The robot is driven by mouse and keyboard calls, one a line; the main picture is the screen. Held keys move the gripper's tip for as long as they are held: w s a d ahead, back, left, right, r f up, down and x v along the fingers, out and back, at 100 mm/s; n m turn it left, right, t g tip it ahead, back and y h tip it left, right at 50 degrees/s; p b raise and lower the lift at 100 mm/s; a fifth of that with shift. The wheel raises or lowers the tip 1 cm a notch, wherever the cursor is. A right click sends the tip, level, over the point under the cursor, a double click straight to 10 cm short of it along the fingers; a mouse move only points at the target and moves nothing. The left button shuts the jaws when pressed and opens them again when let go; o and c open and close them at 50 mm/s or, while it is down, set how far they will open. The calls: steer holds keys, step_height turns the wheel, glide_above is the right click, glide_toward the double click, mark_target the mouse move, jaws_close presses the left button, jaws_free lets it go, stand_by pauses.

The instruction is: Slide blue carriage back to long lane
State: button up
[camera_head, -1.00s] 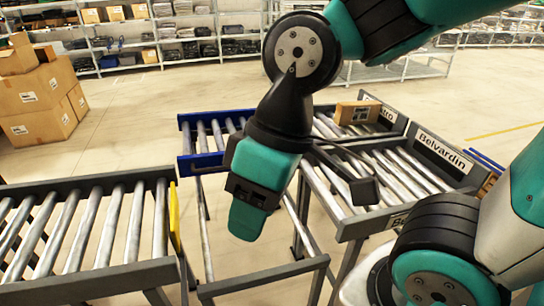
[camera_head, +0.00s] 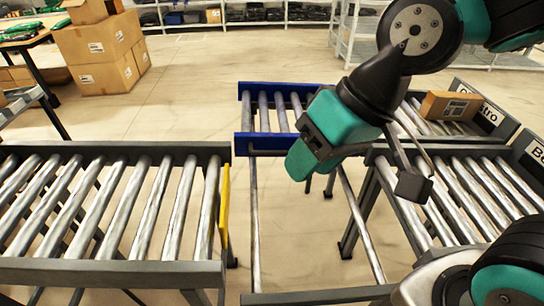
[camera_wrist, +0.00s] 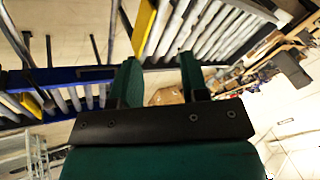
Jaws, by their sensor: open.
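The blue carriage (camera_head: 268,140), a short blue frame with metal rollers, sits at the far end of two floor-level-to-front guide rails (camera_head: 255,225). It is level with the far right lane. The left roller lane (camera_head: 110,268) has a yellow stop plate (camera_head: 225,200) at its right end. My gripper (camera_head: 299,163) is open and empty, and in the head view it overlaps the carriage's right front corner. In the wrist view my gripper (camera_wrist: 160,78) has both fingers apart; the blue carriage (camera_wrist: 68,75) lies left of them, and the yellow stop (camera_wrist: 144,25) is above. I cannot tell any contact.
A cardboard box (camera_head: 451,105) lies on the far right lane. A nearer right roller lane (camera_head: 470,190) stands beside it. Cardboard boxes (camera_head: 100,55) are stacked at the back left. The gap between the left and right lanes is open above the rails.

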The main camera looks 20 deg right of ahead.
steer(key=w+d+f+m+t+b, duration=0.1)
steer(key=w+f+m+t+b, duration=0.2)
steer(key=w+f+m+b, duration=0.45)
steer(key=w+f+m+t+b, duration=0.25)
steer(key=w+f+b, duration=0.3)
steer(key=f, duration=0.45)
steer(key=m+t+h+b, duration=0.2)
steer(key=m+t+b, duration=0.8)
steer(key=b, duration=0.5)
glide_toward(275, 154)
steer(key=shift+m+g, duration=0.7)
steer(key=shift+g, duration=0.05)
steer(key=x, duration=0.3)
steer(key=r+x, duration=0.1)
steer(key=x, duration=0.6)
steer(key=shift+w+a+r+b, duration=0.1)
steer(key=shift+w+r+b, duration=0.05)
steer(key=shift+w+b, duration=0.3)
steer(key=shift+c, duration=0.5)
jaws_close()
